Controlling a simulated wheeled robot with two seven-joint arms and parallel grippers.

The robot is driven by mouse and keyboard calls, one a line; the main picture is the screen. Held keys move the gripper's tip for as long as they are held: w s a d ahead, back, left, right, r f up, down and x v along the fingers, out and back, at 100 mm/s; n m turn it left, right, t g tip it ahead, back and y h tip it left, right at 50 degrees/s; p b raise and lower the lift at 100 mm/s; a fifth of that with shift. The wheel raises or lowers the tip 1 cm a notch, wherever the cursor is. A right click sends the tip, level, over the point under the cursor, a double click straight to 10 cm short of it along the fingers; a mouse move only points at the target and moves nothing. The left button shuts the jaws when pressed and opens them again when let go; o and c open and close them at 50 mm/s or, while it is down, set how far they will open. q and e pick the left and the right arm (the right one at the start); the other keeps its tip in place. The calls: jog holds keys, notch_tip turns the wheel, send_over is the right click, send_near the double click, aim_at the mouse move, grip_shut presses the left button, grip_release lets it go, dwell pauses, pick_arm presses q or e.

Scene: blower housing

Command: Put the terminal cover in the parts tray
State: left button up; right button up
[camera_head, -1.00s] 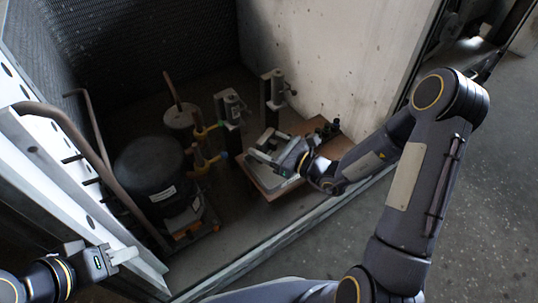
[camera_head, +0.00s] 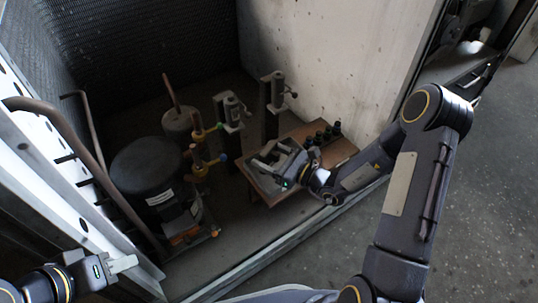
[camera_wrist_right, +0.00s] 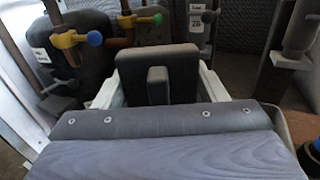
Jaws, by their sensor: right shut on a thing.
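The terminal cover, a dark grey block with a raised rib (camera_wrist_right: 158,78), is between the pale fingers of my right gripper (camera_wrist_right: 157,92) in the right wrist view. In the head view, my right gripper (camera_head: 266,158) is shut on it above the wooden table, and the cover is small and hard to make out. A grey rim that may be the parts tray (camera_wrist_right: 287,128) shows partly behind the gripper body in the right wrist view; most of it is hidden. My left gripper (camera_head: 124,264) is at lower left, away from the table, its opening unclear.
The wooden table (camera_head: 341,148) carries several dark cylinders (camera_head: 322,133) at its back right. A black compressor (camera_head: 147,170), pipes with yellow and blue-handled valves (camera_head: 198,160), and upright posts (camera_head: 271,105) stand left and behind. A concrete wall (camera_head: 330,60) bounds the back right.

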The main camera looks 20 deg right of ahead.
jog(key=shift+f, duration=0.25)
jog(key=o, duration=1)
